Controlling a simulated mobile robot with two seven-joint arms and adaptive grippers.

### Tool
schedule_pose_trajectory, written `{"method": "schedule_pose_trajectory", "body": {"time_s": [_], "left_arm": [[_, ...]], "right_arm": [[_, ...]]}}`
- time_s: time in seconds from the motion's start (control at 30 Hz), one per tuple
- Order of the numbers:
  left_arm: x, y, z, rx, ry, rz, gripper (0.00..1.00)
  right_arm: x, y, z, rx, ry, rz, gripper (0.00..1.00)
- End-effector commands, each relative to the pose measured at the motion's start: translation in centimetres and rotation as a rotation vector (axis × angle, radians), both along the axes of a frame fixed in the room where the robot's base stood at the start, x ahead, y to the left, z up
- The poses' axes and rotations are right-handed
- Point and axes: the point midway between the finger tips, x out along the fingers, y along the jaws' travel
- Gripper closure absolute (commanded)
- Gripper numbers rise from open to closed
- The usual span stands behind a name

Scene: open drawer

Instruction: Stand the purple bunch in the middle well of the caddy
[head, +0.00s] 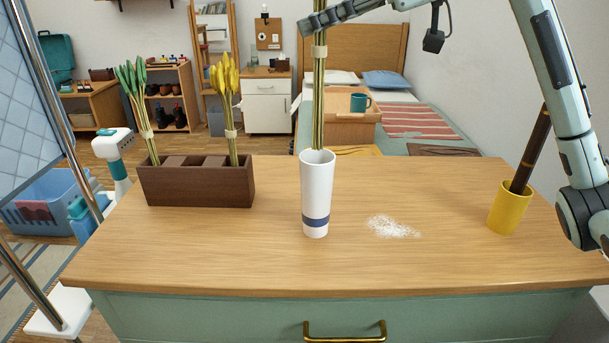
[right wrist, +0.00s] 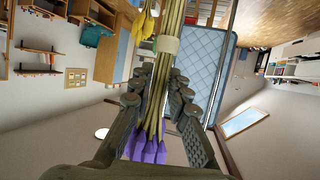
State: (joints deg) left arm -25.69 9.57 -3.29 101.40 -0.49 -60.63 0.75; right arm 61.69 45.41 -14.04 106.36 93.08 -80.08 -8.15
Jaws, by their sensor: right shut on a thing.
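The purple bunch (right wrist: 148,150) shows its purple heads in the right wrist view. In the head view only its tan stems (head: 319,100) and pale tie show; the heads are above the frame. My right gripper (head: 318,19) is shut on the stems, holding them upright. Their lower end meets the mouth of a white cup with a blue band (head: 316,200); I cannot tell how deep it reaches. The brown caddy (head: 198,193) stands to the left. A green bunch (head: 137,90) is in its left well and a yellow bunch (head: 228,90) in its right well. Nothing rises from the middle well.
A yellow cup (head: 508,212) holding a dark stick stands at the right of the wooden top (head: 400,270). White powder (head: 392,227) lies right of the white cup. The top is clear between caddy and white cup. A drawer with a brass handle (head: 345,338) is below.

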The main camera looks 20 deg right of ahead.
Motion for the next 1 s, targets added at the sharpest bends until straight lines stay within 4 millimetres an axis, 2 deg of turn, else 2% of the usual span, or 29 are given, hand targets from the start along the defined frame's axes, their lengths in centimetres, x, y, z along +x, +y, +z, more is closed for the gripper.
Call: {"method": "schedule_pose_trajectory", "body": {"time_s": [0.07, 0.17, 0.27, 0.5, 0.6, 0.83, 1.0], "left_arm": [[-0.4, 0.0, -0.2, 0.000, 0.006, 0.001, 0.28], [-0.9, 0.0, -0.5, 0.001, 0.018, 0.001, 0.28], [-1.3, 0.0, -0.6, 0.004, 0.030, 0.001, 0.28], [-0.9, -0.2, 1.2, 0.008, 0.017, -0.001, 0.28], [-0.7, -0.2, 1.8, 0.010, 0.010, -0.001, 0.28], [-0.4, 0.0, 2.5, 0.015, 0.006, -0.001, 0.28], [-0.2, 0.1, 2.7, 0.018, 0.001, -0.001, 0.28]], "right_arm": [[0.0, 0.0, -0.2, 0.000, 0.000, 0.000, 1.00], [0.0, 0.0, -1.6, -0.001, 0.004, 0.000, 1.00], [0.0, 0.0, -4.1, -0.001, 0.006, -0.001, 1.00], [-0.1, 0.0, -10.4, 0.001, 0.007, -0.001, 1.00], [-0.1, 0.0, -12.2, 0.001, 0.003, -0.001, 1.00], [-0.1, 0.0, -14.2, 0.001, 0.002, -0.001, 1.00], [-0.1, 0.0, -16.9, 0.002, 0.003, 0.000, 1.00]]}}
